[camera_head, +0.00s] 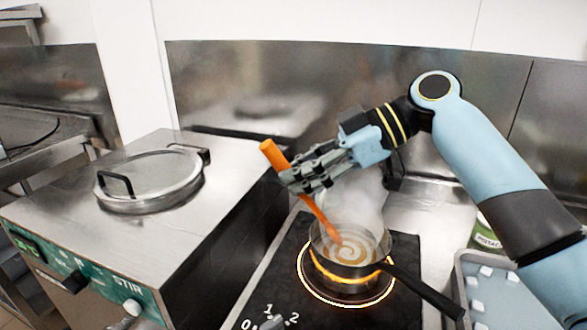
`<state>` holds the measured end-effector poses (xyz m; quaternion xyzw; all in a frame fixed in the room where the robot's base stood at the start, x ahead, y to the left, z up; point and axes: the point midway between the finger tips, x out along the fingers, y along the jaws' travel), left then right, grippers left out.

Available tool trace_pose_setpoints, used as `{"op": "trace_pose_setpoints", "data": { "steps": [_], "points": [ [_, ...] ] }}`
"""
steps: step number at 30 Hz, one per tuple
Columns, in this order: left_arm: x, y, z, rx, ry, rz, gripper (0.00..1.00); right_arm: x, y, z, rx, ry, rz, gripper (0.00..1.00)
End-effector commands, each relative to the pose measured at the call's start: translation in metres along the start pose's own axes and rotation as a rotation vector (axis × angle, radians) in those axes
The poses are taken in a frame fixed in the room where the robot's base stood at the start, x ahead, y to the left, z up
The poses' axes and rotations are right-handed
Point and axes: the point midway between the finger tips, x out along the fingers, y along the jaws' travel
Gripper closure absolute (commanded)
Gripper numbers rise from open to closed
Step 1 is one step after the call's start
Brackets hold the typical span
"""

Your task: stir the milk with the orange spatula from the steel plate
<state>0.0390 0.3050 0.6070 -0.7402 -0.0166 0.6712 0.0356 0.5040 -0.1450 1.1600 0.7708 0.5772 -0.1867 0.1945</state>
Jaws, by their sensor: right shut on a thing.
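My right gripper (308,174) is shut on the orange spatula (314,211) and holds it tilted above the hob. Its thick handle end sticks up to the left of the fingers. Its lower end reaches into the small dark pan (320,246), where it meets the liquid. The milk (352,249) in the pan is pale brown with a light spiral on its surface. Steam rises from it and partly veils the wall behind. I cannot pick out the steel plate. My left gripper is not in view.
The pan stands on a glowing ring (303,270) of the black hob (262,300); its handle (425,292) points to the lower right. A batch freezer with a round lid (150,180) stands left. A grey tray (463,283) with white cubes and a green-labelled jar (484,236) are right.

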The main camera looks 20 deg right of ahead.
Motion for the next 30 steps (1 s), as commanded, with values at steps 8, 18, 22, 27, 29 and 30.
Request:
{"op": "trace_pose_setpoints", "data": {
  "steps": [8,18,22,27,29,30],
  "points": [
    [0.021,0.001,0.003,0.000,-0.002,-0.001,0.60,0.001,0.000,0.028,0.000,-0.002,0.000,1.00],
    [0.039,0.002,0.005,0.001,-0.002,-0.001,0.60,0.000,0.000,0.053,0.000,0.000,0.000,1.00],
    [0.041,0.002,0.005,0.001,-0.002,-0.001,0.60,0.000,0.000,0.056,0.000,0.000,0.000,1.00],
    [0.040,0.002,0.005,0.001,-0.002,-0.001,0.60,-0.001,0.000,0.056,0.000,0.001,0.000,1.00],
    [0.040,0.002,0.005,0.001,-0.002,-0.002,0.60,-0.001,0.000,0.055,0.000,0.001,0.000,1.00],
    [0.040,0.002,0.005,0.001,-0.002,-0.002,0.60,-0.001,0.000,0.055,0.000,0.001,0.000,1.00]
  ]
}}
